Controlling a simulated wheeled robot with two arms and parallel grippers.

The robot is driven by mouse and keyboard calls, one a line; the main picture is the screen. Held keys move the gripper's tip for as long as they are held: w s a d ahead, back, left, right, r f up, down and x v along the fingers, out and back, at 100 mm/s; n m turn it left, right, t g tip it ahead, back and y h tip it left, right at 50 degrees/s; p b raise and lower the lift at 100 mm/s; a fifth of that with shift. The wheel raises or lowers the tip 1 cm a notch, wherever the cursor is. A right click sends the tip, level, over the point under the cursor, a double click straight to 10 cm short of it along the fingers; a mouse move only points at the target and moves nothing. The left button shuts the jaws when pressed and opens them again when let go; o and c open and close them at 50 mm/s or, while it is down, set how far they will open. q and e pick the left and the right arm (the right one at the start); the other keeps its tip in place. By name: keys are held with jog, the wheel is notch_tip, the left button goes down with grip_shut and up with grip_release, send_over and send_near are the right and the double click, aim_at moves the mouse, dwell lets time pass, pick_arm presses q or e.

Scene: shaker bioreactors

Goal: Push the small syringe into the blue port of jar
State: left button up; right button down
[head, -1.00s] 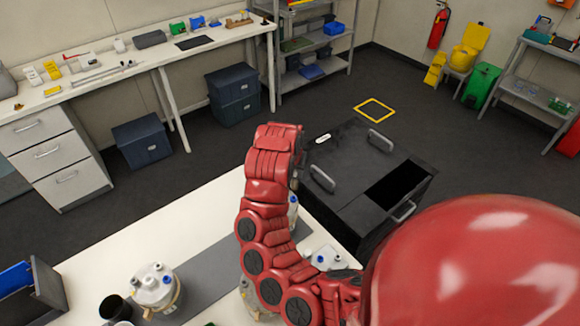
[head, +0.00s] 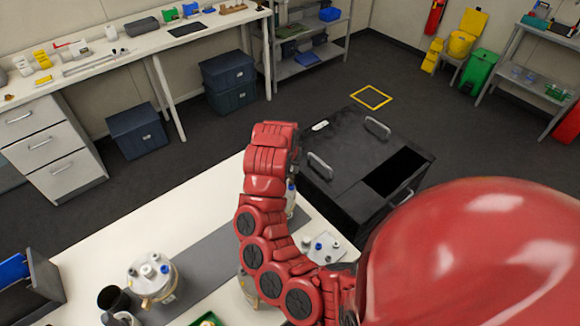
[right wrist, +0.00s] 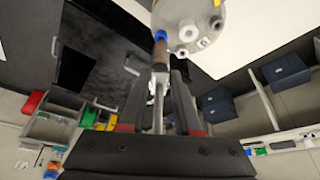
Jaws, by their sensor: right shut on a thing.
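My right gripper (right wrist: 157,82) is shut on the small syringe (right wrist: 159,68), a slim pale barrel with a brown section toward its tip. The tip end meets or nearly meets the blue port (right wrist: 160,35) on the pale round lid of a jar (right wrist: 196,22) in the right wrist view. I cannot tell whether the tip is inside the port. In the head view my red right arm hides its gripper and the syringe. A jar with blue and grey ports (head: 152,278) stands on the white table. My left gripper is not in view.
A black cart (head: 345,185) with handles stands past the table. A dark cup (head: 112,299) and a dark bin (head: 35,285) stand at the table's left. A pale plate with coloured ports (head: 328,246) shows beside my arm. A grey strip (head: 200,268) crosses the table.

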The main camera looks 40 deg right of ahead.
dwell(0.8)
jog(key=shift+f+b, duration=0.85)
jog(key=shift+b, duration=0.15)
dwell(0.8)
jog(key=c, duration=0.5)
grip_release()
jog(key=shift+c, duration=0.2)
